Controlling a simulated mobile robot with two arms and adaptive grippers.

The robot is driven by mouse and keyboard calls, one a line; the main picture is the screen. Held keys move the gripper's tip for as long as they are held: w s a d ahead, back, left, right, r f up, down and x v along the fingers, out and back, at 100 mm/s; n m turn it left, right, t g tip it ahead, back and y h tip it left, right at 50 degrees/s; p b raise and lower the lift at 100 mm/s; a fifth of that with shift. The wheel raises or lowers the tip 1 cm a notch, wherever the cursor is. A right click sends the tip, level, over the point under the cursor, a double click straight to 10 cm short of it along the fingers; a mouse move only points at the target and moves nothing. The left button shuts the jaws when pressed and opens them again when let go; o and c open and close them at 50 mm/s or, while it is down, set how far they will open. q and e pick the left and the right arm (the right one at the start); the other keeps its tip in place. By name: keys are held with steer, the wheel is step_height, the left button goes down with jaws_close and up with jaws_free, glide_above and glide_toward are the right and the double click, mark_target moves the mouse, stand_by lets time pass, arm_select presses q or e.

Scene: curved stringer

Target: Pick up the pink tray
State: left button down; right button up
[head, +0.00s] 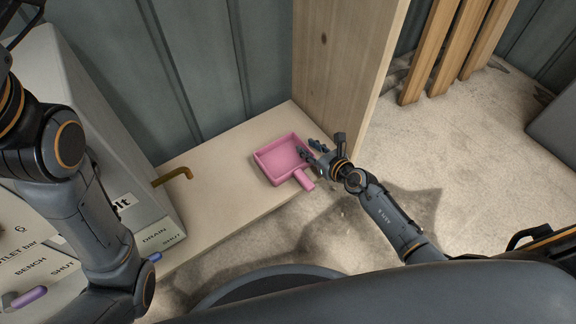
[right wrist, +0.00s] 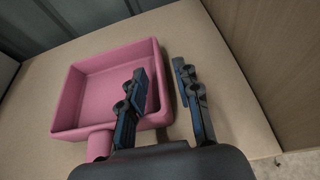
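The pink tray (head: 282,158) is a shallow square pan with a short handle (head: 303,180). It lies flat on a pale wooden bench (head: 215,200), and it also shows in the right wrist view (right wrist: 105,85). My right gripper (head: 312,149) is at the tray's right side. In the right wrist view my right gripper (right wrist: 160,75) is open, one finger over the tray's inside and the other outside, with the right wall between them. Whether either finger touches the wall cannot be told. My left arm shows at the left, but its gripper is out of view.
A tall wooden panel (head: 345,60) rises just behind and right of the tray. A grey unit with labels such as DRAIN and SHUT (head: 160,235) stands on the left, with a brass hook-shaped pipe (head: 175,176) on it. Wooden slats (head: 440,50) lean at the back right.

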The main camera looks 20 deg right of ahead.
steer(key=shift+w+a+f, duration=0.15)
steer(key=shift+w, duration=0.2)
steer(key=shift+c, duration=0.4)
jaws_close()
